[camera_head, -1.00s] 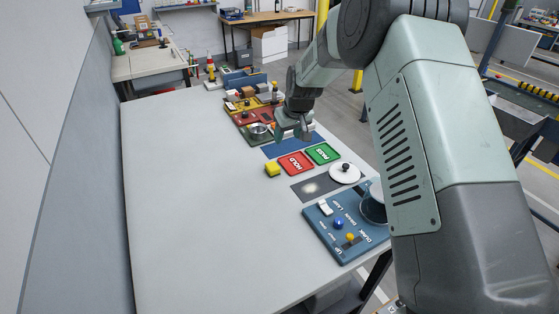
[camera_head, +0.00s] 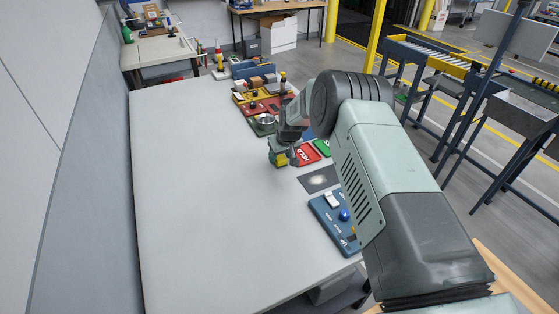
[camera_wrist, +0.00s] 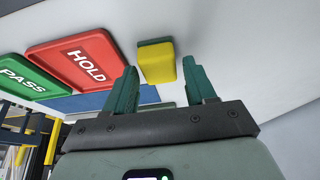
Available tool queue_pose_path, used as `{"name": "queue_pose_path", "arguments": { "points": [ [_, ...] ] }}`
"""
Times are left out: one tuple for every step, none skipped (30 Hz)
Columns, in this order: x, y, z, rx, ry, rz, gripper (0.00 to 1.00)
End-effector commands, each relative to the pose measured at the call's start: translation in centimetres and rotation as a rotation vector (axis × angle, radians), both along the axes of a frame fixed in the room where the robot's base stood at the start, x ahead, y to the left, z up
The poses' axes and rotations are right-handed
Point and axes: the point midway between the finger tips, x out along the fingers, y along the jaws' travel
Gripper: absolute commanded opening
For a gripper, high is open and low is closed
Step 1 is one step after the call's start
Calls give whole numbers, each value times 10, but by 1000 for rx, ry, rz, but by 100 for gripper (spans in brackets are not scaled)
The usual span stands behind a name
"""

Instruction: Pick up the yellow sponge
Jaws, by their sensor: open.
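The yellow sponge (camera_wrist: 158,64) has a green layer on one side. In the wrist view it lies on the white table, ahead of my gripper (camera_wrist: 162,85), roughly between the lines of the two fingers. The fingers are apart with nothing held. In the head view my gripper (camera_head: 279,152) is low over the table, right at the sponge (camera_head: 280,160), partly covering it. I cannot tell whether a finger touches the sponge.
The red HOLD mat (camera_head: 307,154) and green PASS mat (camera_head: 322,147) lie to the right. A dark panel (camera_head: 319,179) and blue switch board (camera_head: 330,219) are nearer. Coloured trays (camera_head: 266,106) stand behind. The left side of the white table (camera_head: 200,200) is clear.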

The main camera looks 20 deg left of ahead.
Motion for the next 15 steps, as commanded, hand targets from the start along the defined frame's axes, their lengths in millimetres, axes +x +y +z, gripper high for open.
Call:
{"name": "queue_pose_path", "arguments": {
  "points": [
    [2,1,-6,0,-1,0,55],
    [3,2,-8,0,-1,0,55],
    [4,3,-10,0,0,-1,55],
    [4,3,-12,0,0,-1,55],
    [4,3,-13,0,0,-1,55],
    [4,3,-13,0,0,-1,55],
    [5,3,-13,0,0,-1,55],
    [5,3,-13,0,0,-1,55],
    [5,3,-13,0,0,-1,55],
    [5,3,-13,0,0,-1,55],
    [5,3,-13,0,0,-1,55],
    [5,3,-13,0,0,-1,52],
    [4,3,-13,0,0,-1,48],
    [5,3,-13,0,0,-1,43],
    [5,3,-13,0,0,-1,37]
  ]
}}
